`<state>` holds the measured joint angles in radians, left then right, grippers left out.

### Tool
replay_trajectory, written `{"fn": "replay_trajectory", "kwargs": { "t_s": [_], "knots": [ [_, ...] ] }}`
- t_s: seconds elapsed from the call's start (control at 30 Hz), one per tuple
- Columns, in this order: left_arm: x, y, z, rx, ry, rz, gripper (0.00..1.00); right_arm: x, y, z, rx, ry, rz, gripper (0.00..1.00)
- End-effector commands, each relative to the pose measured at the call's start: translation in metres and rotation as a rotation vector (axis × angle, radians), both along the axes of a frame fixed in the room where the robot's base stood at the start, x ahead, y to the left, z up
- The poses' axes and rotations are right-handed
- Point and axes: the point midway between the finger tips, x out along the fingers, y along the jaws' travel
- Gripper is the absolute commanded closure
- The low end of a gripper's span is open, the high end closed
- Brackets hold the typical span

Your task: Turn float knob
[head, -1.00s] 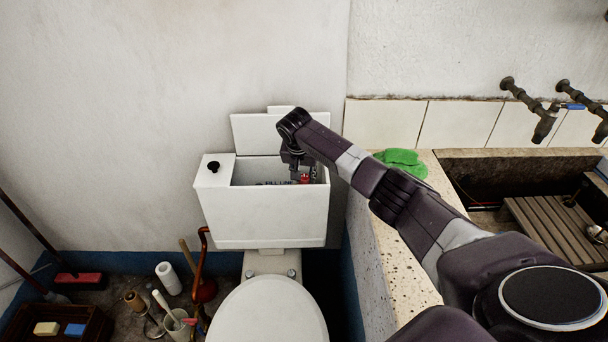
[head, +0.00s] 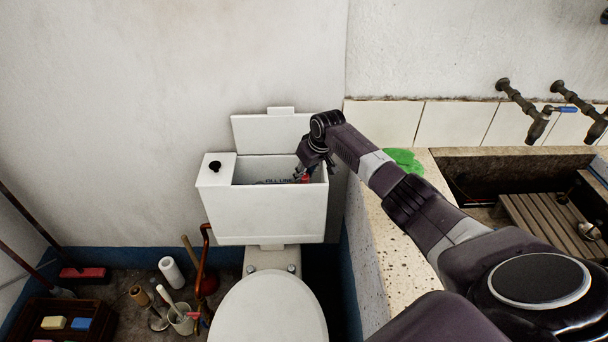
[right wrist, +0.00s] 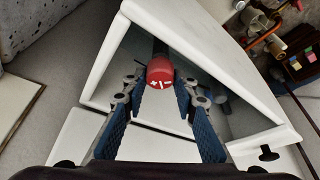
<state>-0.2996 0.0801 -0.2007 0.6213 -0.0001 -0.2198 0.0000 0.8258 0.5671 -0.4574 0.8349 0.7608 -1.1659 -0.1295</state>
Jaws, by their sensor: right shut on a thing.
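The float knob (right wrist: 160,72) is red with white plus and minus marks, on a dark stem inside the open toilet tank (head: 270,215). In the head view the red knob (head: 305,178) shows only in part, at the right of the tank opening. My right gripper (right wrist: 160,92) has its blue-padded fingers on both sides of the knob and is shut on it. In the head view the right gripper (head: 303,170) reaches into the tank tilted, coming from the right. My left gripper is not in view.
The tank lid (head: 270,132) stands upright behind the tank. A black button (head: 214,165) is on the tank's left top. A green cloth (head: 404,160) lies on the stone ledge at right, beside the washtrough (head: 520,172). The tank walls closely surround the gripper.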

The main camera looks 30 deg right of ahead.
Motion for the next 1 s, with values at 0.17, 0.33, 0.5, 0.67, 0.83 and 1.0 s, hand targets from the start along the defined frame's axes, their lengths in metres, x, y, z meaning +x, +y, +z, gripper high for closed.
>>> {"fn": "replay_trajectory", "kwargs": {
  "t_s": [0.17, 0.33, 0.5, 0.67, 0.83, 1.0],
  "knots": [
    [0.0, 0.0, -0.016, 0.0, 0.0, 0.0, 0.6, 0.0, -0.001, -0.005, 0.001, 0.002, 0.148, 0.98],
    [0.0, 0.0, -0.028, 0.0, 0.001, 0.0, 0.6, 0.0, -0.001, -0.004, 0.0, 0.002, 0.264, 0.98],
    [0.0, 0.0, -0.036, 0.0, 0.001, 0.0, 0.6, 0.0, -0.001, -0.004, 0.001, 0.001, 0.345, 0.98],
    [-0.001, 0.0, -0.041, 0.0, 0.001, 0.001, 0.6, 0.0, -0.001, -0.003, -0.001, 0.003, 0.39, 0.98],
    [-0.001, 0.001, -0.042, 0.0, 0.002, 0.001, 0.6, -0.001, -0.001, -0.002, -0.002, 0.004, 0.41, 0.98],
    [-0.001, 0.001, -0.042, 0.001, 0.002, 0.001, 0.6, -0.001, -0.001, -0.002, -0.001, 0.005, 0.412, 0.98]
  ]
}}
